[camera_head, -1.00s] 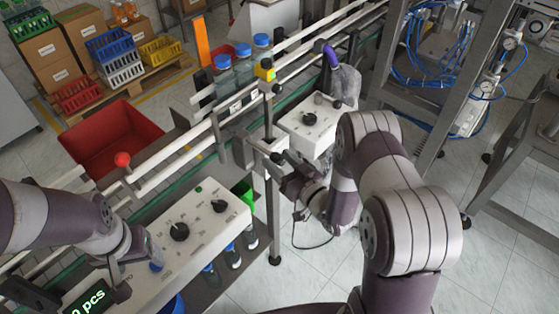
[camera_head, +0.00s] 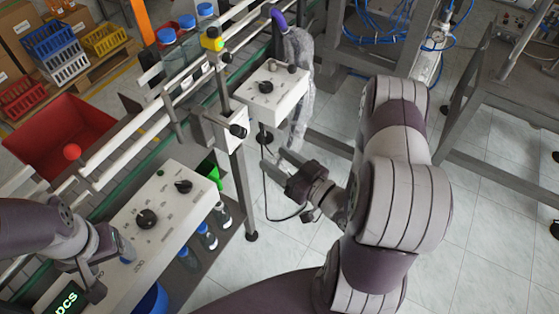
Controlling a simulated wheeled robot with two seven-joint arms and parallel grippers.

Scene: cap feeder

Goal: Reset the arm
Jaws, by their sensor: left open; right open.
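My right arm comes in from the right, and its gripper (camera_head: 276,163) is open and empty. Its fingers point left, near the post under the conveyor rail and below the small white control box (camera_head: 272,91). My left gripper (camera_head: 105,275) is at the lower left, beside the white control panel (camera_head: 165,215). Its jaws are open, and its fingers are partly hidden by its own wrist.
The conveyor rails (camera_head: 150,130) run diagonally, with blue-capped bottles (camera_head: 167,38) at the far end. A red bin (camera_head: 58,137) stands at the left. More bottles (camera_head: 207,238) sit on a shelf under the panel.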

